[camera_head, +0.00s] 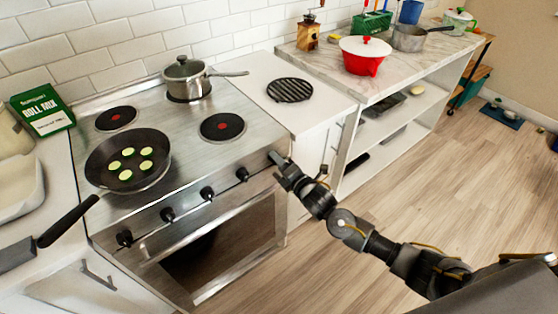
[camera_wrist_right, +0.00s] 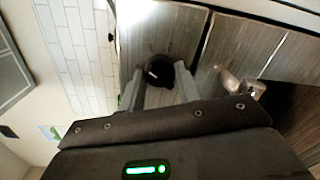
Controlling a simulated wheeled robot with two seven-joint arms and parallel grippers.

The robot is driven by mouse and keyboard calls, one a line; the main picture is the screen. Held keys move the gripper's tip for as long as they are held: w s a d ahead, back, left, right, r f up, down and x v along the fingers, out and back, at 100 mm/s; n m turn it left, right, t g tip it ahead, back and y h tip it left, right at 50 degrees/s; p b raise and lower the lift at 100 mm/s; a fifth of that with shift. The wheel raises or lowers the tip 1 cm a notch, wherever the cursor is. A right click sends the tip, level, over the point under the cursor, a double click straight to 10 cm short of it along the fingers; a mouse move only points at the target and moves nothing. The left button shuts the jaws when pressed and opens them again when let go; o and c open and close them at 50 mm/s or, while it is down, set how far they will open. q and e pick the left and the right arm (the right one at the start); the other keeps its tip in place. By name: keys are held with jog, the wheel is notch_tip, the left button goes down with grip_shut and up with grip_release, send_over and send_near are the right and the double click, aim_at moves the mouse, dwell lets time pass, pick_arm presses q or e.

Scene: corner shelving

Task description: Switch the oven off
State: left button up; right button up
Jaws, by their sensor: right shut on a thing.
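The steel oven (camera_head: 215,250) stands below the hob, with a dark glass door and several black knobs along its sloped front panel. The visible knobs include the leftmost (camera_head: 124,238) and one further right (camera_head: 242,174). My right gripper (camera_head: 278,160) is at the right end of this panel, where it hides the knob there from the head view. In the right wrist view, a black round knob (camera_wrist_right: 158,71) with a white mark sits between the fingers of my right gripper (camera_wrist_right: 165,88), which are shut on it. My left gripper is not in view.
A frying pan (camera_head: 112,170) with green slices sits on the hob, its handle overhanging the front left. A lidded pot (camera_head: 185,78) stands at the back. The oven door handle (camera_wrist_right: 235,85) is close to the right gripper. Floor (camera_head: 430,170) at right is clear.

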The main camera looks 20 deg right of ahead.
jog(key=n+p, duration=0.1)
jog(key=n, duration=0.3)
jog(key=shift+f+n+t+p, duration=0.15)
jog(key=shift+n+t+p, duration=0.2)
jog(key=shift+n, duration=0.95)
jog(key=o, duration=1)
jog(key=b+v, duration=0.1)
jog(key=v, duration=0.9)
jog(key=shift+s+d, duration=0.1)
jog(key=shift+s, duration=0.3)
